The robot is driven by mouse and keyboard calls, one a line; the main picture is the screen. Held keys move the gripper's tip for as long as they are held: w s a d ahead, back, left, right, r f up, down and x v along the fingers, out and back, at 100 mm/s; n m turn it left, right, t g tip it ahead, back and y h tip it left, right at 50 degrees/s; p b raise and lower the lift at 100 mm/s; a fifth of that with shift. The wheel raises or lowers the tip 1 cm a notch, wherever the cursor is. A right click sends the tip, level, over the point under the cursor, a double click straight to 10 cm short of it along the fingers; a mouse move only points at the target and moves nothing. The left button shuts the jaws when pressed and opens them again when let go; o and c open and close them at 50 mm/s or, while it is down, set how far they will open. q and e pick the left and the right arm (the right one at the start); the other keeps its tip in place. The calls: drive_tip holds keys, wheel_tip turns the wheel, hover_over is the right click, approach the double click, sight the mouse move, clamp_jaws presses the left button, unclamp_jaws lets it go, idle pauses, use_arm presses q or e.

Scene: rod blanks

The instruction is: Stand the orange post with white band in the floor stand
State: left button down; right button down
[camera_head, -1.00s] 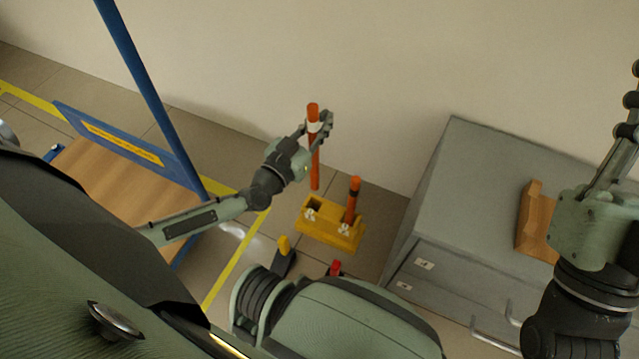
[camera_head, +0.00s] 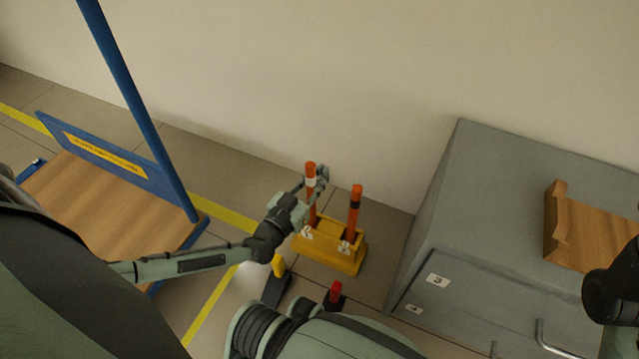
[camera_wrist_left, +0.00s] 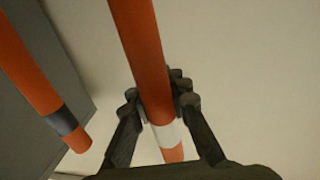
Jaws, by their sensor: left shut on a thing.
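The orange post with white band (camera_head: 310,169) is upright in my left gripper (camera_head: 317,182), which is shut on it near the white band. In the left wrist view the post (camera_wrist_left: 140,50) runs between the fingers (camera_wrist_left: 160,105). Its lower end is at the left socket of the yellow floor stand (camera_head: 327,256); I cannot tell how deep it sits, as the socket is partly hidden. A second orange post, with a dark band (camera_head: 355,203), stands in the right socket; it also shows in the left wrist view (camera_wrist_left: 28,65).
A grey cabinet (camera_head: 520,210) with a wooden piece (camera_head: 557,225) on top stands right of the stand. A blue-framed cart (camera_head: 120,205) is at left. A yellow-topped item (camera_head: 279,266) and a red-topped item (camera_head: 336,292) are on the floor in front. The wall is behind.

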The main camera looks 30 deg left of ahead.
use_arm(q)
drive_tip(key=shift+f, duration=0.95)
drive_tip(key=c, duration=1.4)
unclamp_jaws()
drive_tip(key=shift+c, duration=0.2)
